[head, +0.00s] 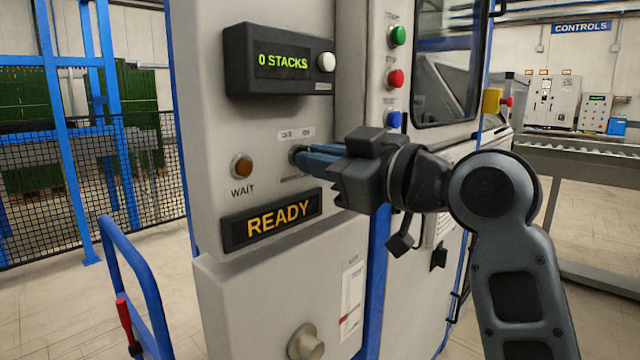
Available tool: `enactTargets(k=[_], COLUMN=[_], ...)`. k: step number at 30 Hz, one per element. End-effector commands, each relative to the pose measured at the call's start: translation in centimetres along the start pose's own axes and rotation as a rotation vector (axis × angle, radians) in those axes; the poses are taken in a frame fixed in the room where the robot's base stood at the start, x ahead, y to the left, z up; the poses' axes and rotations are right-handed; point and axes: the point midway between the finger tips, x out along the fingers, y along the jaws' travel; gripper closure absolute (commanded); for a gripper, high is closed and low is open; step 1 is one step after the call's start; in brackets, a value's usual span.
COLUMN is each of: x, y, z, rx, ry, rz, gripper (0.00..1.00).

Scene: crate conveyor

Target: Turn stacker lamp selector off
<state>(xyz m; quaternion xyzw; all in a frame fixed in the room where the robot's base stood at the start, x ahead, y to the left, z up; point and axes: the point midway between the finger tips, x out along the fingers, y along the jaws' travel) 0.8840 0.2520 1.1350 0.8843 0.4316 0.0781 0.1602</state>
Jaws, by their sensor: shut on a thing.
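The stacker cabinet (222,130) stands in the middle of the head view. A small dark selector knob (295,154) is on its front, under two small labels. My gripper (306,158) reaches in from the right and is shut on the selector knob. The fingers hide most of the knob, so its pointer direction cannot be told. To the left is an amber lamp (242,166) marked WAIT. Below, a panel (271,220) shows READY in lit orange letters. Above, a display (282,64) reads 0 STACKS in green.
Green, red and blue buttons (396,78) line the panel right of the display. A large round knob (305,342) sticks out low on the cabinet. A blue cart handle (135,270) stands at the lower left, before a mesh fence (90,180). A roller conveyor (590,160) lies at right.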

Motion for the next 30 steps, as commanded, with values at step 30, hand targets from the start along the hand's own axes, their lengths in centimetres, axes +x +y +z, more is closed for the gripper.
enactTargets(k=[30], x=[0.00], y=[-0.01], z=[-0.01], rx=[-0.341], ry=[-0.001], rz=[0.000], gripper=[1.00])
